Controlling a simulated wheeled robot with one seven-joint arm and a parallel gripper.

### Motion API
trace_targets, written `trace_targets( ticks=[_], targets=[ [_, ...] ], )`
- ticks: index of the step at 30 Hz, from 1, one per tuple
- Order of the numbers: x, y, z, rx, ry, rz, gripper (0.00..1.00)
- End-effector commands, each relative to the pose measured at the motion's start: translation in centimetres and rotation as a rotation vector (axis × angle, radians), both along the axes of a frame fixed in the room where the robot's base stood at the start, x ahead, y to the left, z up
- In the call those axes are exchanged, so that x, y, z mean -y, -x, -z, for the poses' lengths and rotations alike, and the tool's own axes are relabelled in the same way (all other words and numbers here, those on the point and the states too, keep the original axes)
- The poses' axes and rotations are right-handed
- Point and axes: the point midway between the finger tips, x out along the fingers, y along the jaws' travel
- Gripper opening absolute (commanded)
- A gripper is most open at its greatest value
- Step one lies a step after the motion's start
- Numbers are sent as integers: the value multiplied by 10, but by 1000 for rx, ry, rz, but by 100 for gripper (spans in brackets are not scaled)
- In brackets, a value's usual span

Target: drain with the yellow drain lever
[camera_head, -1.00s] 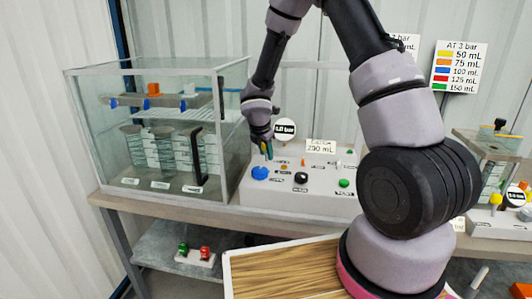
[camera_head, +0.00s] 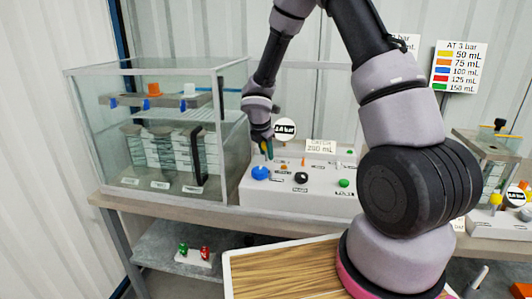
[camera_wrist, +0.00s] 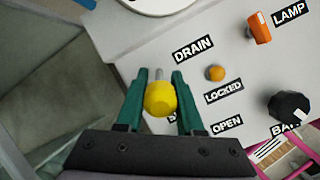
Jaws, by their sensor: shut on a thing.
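The yellow drain lever (camera_wrist: 160,98) shows in the wrist view as a round yellow knob on a short metal stem. My gripper (camera_wrist: 159,80) has its two green fingers on either side of the knob and is shut on it. The DRAIN label (camera_wrist: 193,49) is beyond the fingers to the right. LOCKED (camera_wrist: 224,92) and OPEN (camera_wrist: 227,125) labels lie to the right, and another label is partly hidden by the right finger. In the head view my gripper (camera_head: 266,148) reaches down to the left part of the white panel (camera_head: 300,202), behind the blue knob (camera_head: 260,173).
An orange round knob (camera_wrist: 215,73), a black knob (camera_wrist: 289,106) and an orange lamp switch (camera_wrist: 258,27) stand to the right of the lever. A glass-walled cabinet (camera_head: 80,120) stands close on the left. A round gauge (camera_head: 285,129) is just right of my gripper.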

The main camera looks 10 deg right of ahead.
Motion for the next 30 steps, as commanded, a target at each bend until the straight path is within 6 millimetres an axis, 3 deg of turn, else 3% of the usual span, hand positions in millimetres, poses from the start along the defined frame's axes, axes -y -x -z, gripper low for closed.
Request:
trace_targets(
  ticks=[30],
  targets=[
    [12, -31, 0, -570, -240, 1, 0]
  ],
)
